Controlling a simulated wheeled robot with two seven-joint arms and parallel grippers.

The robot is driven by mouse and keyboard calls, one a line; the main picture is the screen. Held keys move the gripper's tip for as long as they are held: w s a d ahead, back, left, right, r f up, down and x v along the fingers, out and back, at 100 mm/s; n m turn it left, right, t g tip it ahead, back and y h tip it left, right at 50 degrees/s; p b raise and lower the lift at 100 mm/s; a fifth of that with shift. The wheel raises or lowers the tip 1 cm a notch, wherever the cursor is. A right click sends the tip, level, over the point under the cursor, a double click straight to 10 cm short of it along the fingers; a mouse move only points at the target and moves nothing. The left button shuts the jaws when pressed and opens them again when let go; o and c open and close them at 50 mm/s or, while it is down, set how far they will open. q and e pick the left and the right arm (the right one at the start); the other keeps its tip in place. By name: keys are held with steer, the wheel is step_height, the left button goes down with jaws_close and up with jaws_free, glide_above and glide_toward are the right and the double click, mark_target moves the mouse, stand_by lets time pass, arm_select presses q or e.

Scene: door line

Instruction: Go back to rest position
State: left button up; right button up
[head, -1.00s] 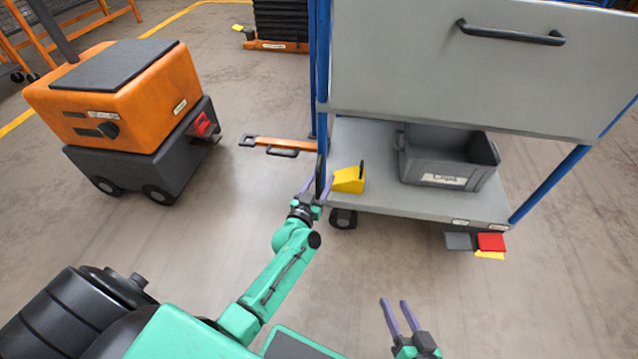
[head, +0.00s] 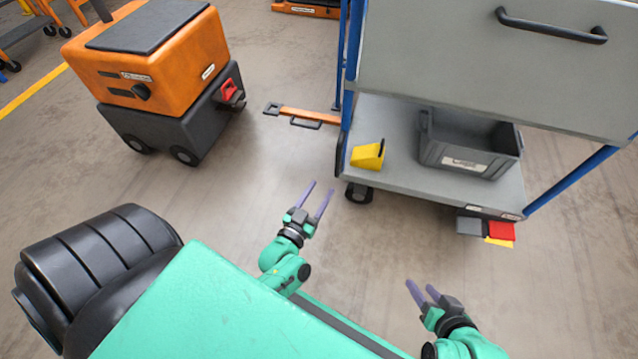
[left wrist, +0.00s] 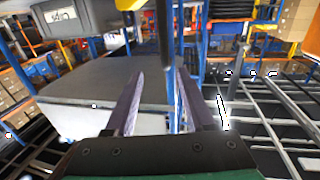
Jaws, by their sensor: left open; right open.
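My left gripper (head: 316,203) is open and empty, over bare floor in front of the cart (head: 410,200). Its two purple fingers also show apart in the left wrist view (left wrist: 160,110), with nothing between them that I can see held. My right gripper (head: 422,294) is open and empty, low on the right over the floor. Both grippers are clear of the cart.
The grey cart with blue posts carries a yellow wedge (head: 368,155) and a grey bin (head: 468,145) on its lower shelf. An orange and black wheeled machine (head: 160,65) stands at upper left. An orange bar with a handle (head: 302,118) lies beside the cart. Floor between is free.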

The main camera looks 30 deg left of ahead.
arm_select(q)
steer(key=s+d+m+g+h, duration=0.4)
steer(key=s+d+g+h, duration=0.2)
steer(key=s+d+g, duration=0.5)
steer(key=s+a+g+y+p, duration=0.2)
steer(key=s+a+p, duration=0.5)
steer(key=p, duration=0.9)
steer(key=s+a+n+g+y+p, duration=0.1)
steer(key=s+a+g+y+p, duration=0.2)
steer(key=s+a+p, duration=0.4)
steer(key=shift+s+a+f+g+p, duration=0.15)
steer(key=shift+s+a+g+p, duration=0.3)
steer(key=shift+s+p, duration=3.7)
arm_select(e)
steer(key=s+d+g+h+p, duration=0.1)
steer(key=s+d+g+h, duration=0.1)
steer(key=s+d, duration=0.5)
steer(key=s+d+g+h, duration=0.2)
steer(key=s+d+g, duration=0.2)
steer(key=s+d, duration=0.4)
steer(key=shift+s+d+r+h+p, duration=0.15)
steer(key=shift+s+r+h+p, duration=0.2)
steer(key=shift+s, duration=2.95)
